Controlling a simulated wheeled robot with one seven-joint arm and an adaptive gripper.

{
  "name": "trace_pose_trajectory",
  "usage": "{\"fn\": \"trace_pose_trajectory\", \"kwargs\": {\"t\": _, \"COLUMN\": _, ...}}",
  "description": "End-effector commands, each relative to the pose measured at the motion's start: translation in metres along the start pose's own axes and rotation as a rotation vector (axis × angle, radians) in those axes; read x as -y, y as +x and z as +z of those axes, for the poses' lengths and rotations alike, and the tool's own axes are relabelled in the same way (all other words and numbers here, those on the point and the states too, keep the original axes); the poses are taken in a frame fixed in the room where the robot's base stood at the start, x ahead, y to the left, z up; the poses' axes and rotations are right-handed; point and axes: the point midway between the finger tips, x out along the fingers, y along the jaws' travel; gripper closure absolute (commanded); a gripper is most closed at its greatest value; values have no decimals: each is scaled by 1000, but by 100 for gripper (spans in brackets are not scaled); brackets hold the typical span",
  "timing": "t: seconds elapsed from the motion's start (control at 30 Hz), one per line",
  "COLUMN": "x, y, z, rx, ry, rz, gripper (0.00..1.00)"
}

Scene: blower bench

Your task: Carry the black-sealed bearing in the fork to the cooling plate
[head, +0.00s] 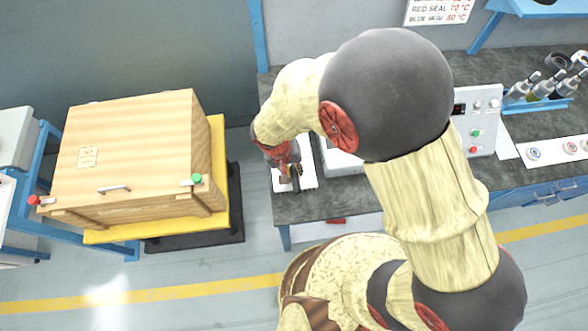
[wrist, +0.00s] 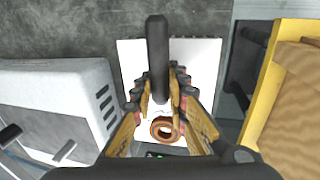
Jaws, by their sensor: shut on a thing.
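My gripper (head: 288,172) is low over a white plate (head: 308,178) at the left end of the bench. In the wrist view my gripper (wrist: 160,95) is shut on a black handle (wrist: 157,45), which looks like the fork's. A copper-brown ring (wrist: 163,128) shows between the fingers, over the white plate (wrist: 205,60). I cannot tell whether this ring is the black-sealed bearing, nor whether it touches the plate. The fork's prongs are hidden by my fingers.
A white housing (wrist: 60,95) stands close left of the plate in the wrist view. A wooden crate (head: 135,150) sits on a yellow platform (head: 218,140) at left.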

Motion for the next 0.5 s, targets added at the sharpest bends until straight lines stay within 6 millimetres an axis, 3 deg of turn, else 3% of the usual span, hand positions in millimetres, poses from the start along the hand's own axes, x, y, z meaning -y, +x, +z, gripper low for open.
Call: {"fn": "trace_pose_trajectory", "kwargs": {"t": 0.5, "x": 2, "y": 6, "z": -1, "rx": -1, "ry": 0, "rz": -1, "gripper": 100}}
